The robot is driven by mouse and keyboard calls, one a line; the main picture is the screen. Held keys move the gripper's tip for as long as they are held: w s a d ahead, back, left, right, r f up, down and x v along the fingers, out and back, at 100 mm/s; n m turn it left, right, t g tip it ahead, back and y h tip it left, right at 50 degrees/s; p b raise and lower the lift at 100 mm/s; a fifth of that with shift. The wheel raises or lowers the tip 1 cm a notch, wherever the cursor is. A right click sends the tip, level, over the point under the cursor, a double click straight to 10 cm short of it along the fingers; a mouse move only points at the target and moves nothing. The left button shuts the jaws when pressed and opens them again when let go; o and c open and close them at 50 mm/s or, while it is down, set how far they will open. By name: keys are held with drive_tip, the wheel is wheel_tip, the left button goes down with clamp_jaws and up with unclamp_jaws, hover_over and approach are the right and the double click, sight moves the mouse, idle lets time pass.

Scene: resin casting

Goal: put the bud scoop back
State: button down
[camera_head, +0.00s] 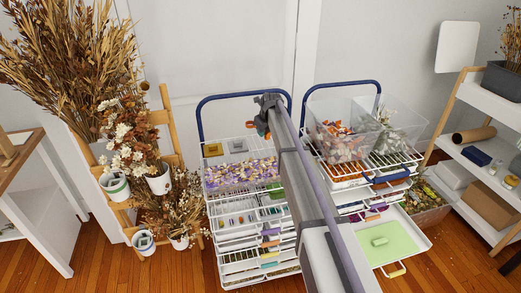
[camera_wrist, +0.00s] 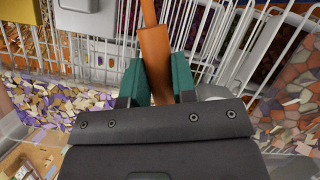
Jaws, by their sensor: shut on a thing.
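The bud scoop (camera_wrist: 155,50) shows as an orange-brown strip between my gripper's teal fingers in the wrist view. My gripper (camera_wrist: 158,75) is shut on it. The scoop runs up out of the top edge of that view, so its far end is hidden. In the head view my gripper (camera_head: 262,128) is above the back right of the left wire trolley (camera_head: 204,150), and my arm covers much of the space between the two trolleys. The scoop is too small there to make out clearly.
A bin of purple and cream petals (camera_head: 240,172) sits on the left trolley, with drawers below. The right trolley (camera_head: 375,163) holds clear bins, one with orange material (camera_head: 338,140). A tray with a green mat (camera_head: 392,240) juts out low. Dried flowers stand at left.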

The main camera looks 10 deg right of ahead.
sight(263, 148)
wheel_tip(263, 148, down, 7)
drive_tip(key=b, duration=0.5)
drive_tip(key=shift+f, duration=0.1)
drive_tip(key=shift+r, duration=0.3)
drive_tip(key=shift+f, duration=0.3)
drive_tip(key=c, duration=0.9)
unclamp_jaws()
drive_tip(key=shift+r, duration=0.1)
drive_tip(key=shift+r+p, duration=0.3)
drive_tip(key=shift+p, duration=0.05)
drive_tip(key=p+v, duration=1.1)
drive_tip(key=v, duration=0.1)
drive_tip(key=shift+f, duration=0.15)
